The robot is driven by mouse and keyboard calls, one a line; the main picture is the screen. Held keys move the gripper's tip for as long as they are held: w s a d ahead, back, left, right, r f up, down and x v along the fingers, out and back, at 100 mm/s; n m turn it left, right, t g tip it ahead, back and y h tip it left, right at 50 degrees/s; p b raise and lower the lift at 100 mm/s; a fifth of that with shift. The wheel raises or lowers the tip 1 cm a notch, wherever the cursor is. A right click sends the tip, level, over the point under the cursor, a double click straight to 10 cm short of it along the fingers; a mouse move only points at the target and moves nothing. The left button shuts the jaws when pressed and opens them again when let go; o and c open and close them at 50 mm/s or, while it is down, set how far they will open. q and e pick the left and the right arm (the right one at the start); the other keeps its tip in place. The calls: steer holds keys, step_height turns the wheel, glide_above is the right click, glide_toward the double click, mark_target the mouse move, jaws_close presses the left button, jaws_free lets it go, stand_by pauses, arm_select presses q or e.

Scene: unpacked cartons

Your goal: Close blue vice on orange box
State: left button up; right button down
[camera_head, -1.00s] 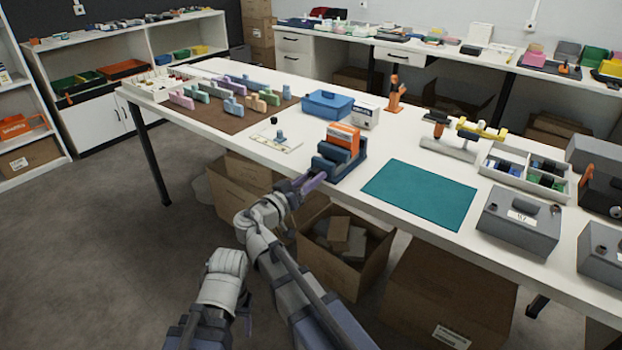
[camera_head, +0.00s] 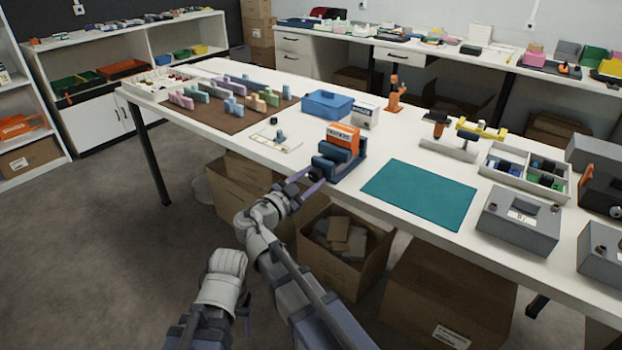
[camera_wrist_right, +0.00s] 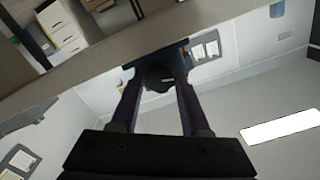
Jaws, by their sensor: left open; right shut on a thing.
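The blue vice (camera_head: 327,165) stands at the table's front edge in the head view. The orange box (camera_head: 343,135) sits upright between its jaws; I cannot tell whether both jaws touch it. My right gripper (camera_head: 302,183) is at the vice's front side, its fingers shut on the dark round vice knob (camera_head: 297,174). In the right wrist view the knob (camera_wrist_right: 160,78) lies between the two fingertips of that gripper (camera_wrist_right: 158,80). My left gripper (camera_head: 247,302) hangs low in front of the table, open and away from the vice; its fingers are partly hidden.
A teal mat (camera_head: 420,194) lies right of the vice. A blue container (camera_head: 327,104) and a white carton (camera_head: 365,116) stand behind it. A small white board (camera_head: 276,139) lies to the left. Open cartons (camera_head: 345,275) stand below the table edge.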

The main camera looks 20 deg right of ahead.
steer(key=shift+m, duration=0.7)
steer(key=shift+c, duration=1.9)
jaws_free()
